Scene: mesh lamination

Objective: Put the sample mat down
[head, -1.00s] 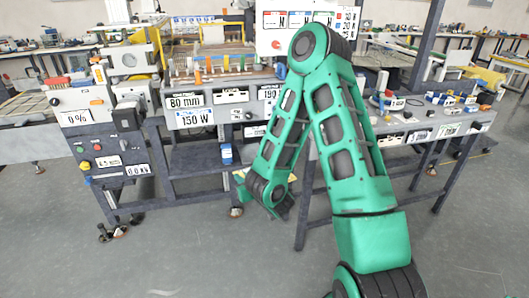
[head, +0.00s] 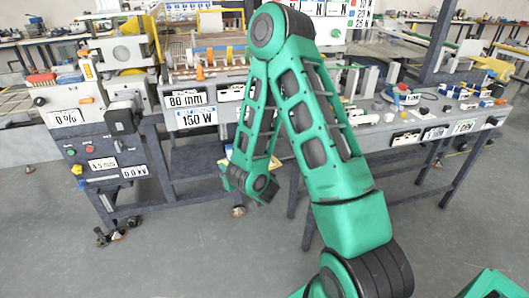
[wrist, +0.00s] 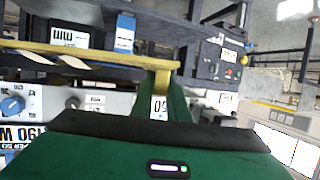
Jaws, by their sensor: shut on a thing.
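My gripper (wrist: 165,100) shows at close range in the wrist view, with its dark edge and green body across the bottom. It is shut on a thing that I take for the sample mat. A yellow strip (wrist: 90,55), probably the mat's edge, runs across in front of the gripper. In the head view a yellow and pale piece (head: 262,164) shows behind my arm, beside the dark wrist joint. The fingertips are hidden there, and most of the mat cannot be made out.
The lamination machine (head: 190,100), with its 80 mm and 150 W labels, stands behind my arm at the left. A control cabinet (head: 95,160) is at far left. A side table (head: 410,125) with several small items is at right. Grey floor in front is clear.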

